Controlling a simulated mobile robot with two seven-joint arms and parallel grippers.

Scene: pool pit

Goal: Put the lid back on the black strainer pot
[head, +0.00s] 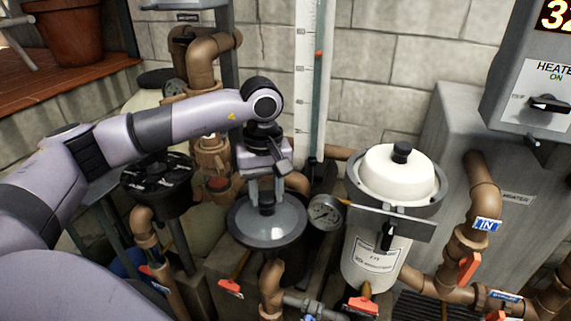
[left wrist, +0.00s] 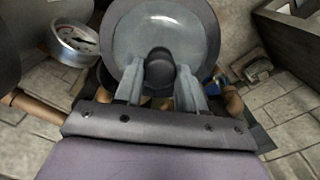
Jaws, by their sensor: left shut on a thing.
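My left gripper (head: 266,205) points down and is shut on the black knob of a round lid. The lid (head: 285,224) has a grey, see-through middle and a dark rim, and lies roughly level. In the left wrist view the fingers (left wrist: 160,88) stand on either side of the knob, and the lid (left wrist: 190,24) fills the top middle. A dark body (head: 292,266), perhaps the black strainer pot, shows partly below the lid. The lid hides its top, so I cannot tell whether they touch. My right gripper is not in view.
A round gauge (head: 326,212) is close to the lid's right. A white canister (head: 375,255) with a domed white top stands further right, with a grey plate across its front. A black valve head (head: 158,178) and brown pipes (head: 207,62) crowd the left. A block wall stands behind.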

